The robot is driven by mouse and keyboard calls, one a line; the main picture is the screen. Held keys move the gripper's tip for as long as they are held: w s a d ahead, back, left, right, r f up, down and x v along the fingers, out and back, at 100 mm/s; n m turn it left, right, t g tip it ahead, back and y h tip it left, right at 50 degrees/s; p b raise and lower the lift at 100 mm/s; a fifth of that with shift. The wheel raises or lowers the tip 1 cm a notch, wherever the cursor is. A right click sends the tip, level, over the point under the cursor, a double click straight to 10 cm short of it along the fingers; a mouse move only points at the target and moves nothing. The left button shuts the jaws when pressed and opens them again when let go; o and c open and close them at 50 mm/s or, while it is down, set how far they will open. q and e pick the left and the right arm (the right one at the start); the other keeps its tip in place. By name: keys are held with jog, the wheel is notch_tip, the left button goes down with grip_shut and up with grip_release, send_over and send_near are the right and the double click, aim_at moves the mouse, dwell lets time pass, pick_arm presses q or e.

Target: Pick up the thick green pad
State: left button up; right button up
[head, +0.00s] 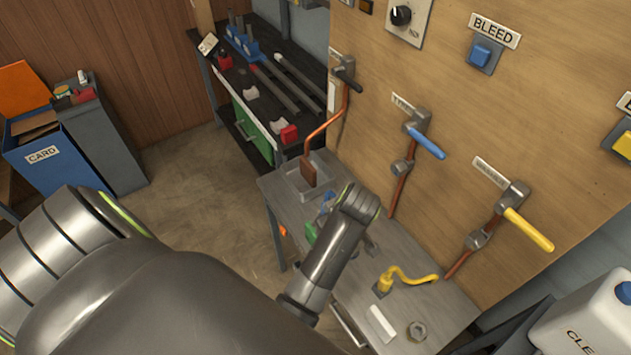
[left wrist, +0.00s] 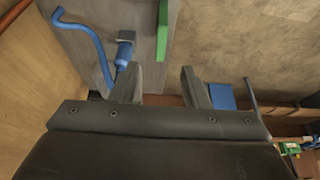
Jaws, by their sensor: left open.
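A green piece, likely the thick green pad, shows partly in the head view (head: 310,233) on the grey bench, beside my arm. In the left wrist view a narrow green strip (left wrist: 163,28) runs in from the top edge, along the border of the grey bench surface. The rest of it is cut off there. My left gripper (left wrist: 160,88) is open and empty, with its two fingers apart. The green strip lies beyond the gap between the fingers, apart from them. In the head view my arm hides the left gripper. My right gripper is not in view.
A blue fitting with a blue hose (left wrist: 92,40) lies beside the green strip, close to one finger. The grey bench (head: 282,188) also holds a grey tray with a copper pipe, a yellow hose (head: 410,276), a white block and a nut. The valve panel (head: 540,110) stands behind.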

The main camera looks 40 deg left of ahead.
pick_arm(q)
jog(key=x, duration=1.3)
jog(key=shift+s, duration=0.1)
jog(key=b+x, duration=0.2)
jog(key=x, duration=0.1)
jog(key=shift+s+f+b, duration=0.1)
jog(key=shift+f+b, duration=0.1)
jog(key=shift+b, duration=0.2)
jog(key=shift+a+f+b, duration=0.2)
jog(key=shift+f+b, duration=0.3)
jog(key=shift+b, duration=0.1)
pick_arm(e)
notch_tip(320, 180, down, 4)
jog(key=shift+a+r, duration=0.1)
pick_arm(q)
jog(key=shift+r, duration=0.1)
grip_shut()
